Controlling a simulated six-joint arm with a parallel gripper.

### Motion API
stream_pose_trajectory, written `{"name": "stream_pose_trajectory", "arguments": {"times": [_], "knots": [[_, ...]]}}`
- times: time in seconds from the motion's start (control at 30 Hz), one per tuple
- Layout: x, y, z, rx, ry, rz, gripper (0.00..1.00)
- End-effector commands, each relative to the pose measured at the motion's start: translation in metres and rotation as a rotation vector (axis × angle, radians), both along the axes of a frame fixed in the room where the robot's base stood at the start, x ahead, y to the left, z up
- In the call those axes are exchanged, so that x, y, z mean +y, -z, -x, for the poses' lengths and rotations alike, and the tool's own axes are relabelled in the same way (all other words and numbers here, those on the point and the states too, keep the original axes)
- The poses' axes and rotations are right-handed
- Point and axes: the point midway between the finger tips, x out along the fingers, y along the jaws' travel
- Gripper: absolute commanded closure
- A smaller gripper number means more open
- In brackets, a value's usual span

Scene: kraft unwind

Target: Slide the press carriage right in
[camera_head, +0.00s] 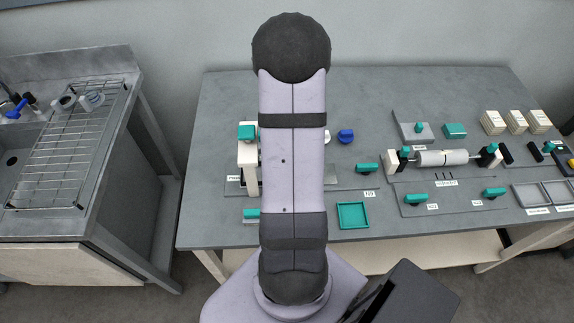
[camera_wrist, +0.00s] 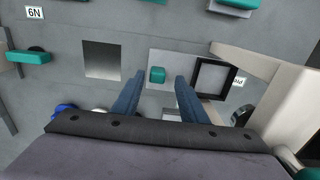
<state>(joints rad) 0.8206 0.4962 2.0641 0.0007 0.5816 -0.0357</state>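The press stands left of my arm in the head view, with a cream frame (camera_head: 250,178) and a teal block (camera_head: 247,133) on top. In the wrist view its cream arm (camera_wrist: 245,62) reaches in from the right, by a black square frame (camera_wrist: 214,78). Beside that frame lies a light grey plate (camera_wrist: 168,57) with a teal handle (camera_wrist: 157,75), which looks like the carriage. My gripper (camera_wrist: 161,77) is open, its two blue fingers on either side of the handle in the picture. I cannot tell whether they touch it. My arm hides the gripper and carriage in the head view.
A shiny metal square (camera_wrist: 103,60) lies left of the plate in the wrist view. A teal tray (camera_head: 353,215) is at the table's front edge. A blue knob (camera_head: 346,136) stands behind. A white roll (camera_head: 441,158) and several teal-handled parts occupy the right side.

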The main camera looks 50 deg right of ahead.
Motion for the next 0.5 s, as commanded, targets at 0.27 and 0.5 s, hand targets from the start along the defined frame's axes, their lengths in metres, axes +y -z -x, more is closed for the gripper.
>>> {"name": "stream_pose_trajectory", "arguments": {"times": [0.27,0.5], "knots": [[-0.001,-0.033,-0.001,-0.004,0.0,0.004,0.61],[0.001,-0.044,-0.001,0.0,0.0,0.0,0.61]]}}
